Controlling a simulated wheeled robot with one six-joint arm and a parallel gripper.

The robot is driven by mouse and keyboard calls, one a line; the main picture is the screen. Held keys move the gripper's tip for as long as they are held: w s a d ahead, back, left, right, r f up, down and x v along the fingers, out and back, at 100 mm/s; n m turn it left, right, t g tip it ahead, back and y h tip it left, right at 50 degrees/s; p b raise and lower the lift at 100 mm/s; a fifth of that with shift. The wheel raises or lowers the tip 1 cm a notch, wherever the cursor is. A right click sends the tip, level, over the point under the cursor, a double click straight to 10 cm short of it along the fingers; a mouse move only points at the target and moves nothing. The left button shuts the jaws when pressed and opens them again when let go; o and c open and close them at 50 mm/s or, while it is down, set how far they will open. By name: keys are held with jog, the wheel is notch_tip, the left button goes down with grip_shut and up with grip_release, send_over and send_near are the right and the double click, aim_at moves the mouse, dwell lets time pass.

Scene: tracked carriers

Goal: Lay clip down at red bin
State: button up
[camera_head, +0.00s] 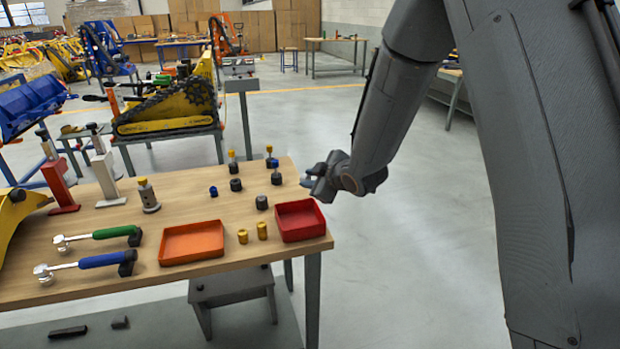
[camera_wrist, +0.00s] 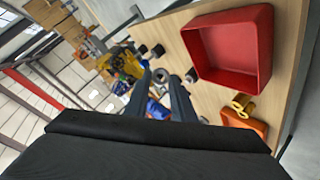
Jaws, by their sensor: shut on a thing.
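The red bin (camera_head: 300,236) is an open, empty tray at the table's right end; it fills the upper right of the wrist view (camera_wrist: 262,50). My gripper (camera_head: 312,180) is above the table's right edge, higher than the red bin and behind it. In the wrist view, a small grey ring-like piece (camera_wrist: 161,75), seemingly the clip, sits between the fingertips. My gripper is shut on it. The head view does not show the held piece clearly.
An orange tray (camera_head: 192,258) is left of the red bin, with two yellow parts (camera_head: 262,231) between them. Dark pegs (camera_head: 262,203) stand behind. Two hammer-like tools (camera_head: 90,265) lie at left.

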jog(key=shift+s+d+r, duration=0.1)
jog(key=shift+d, duration=0.05)
notch_tip(320, 180, down, 9)
jog(key=b, duration=0.6)
jog(key=shift+s, duration=0.1)
dwell(0.3)
jog(key=o, duration=1.1)
jog(key=shift+d, duration=0.1)
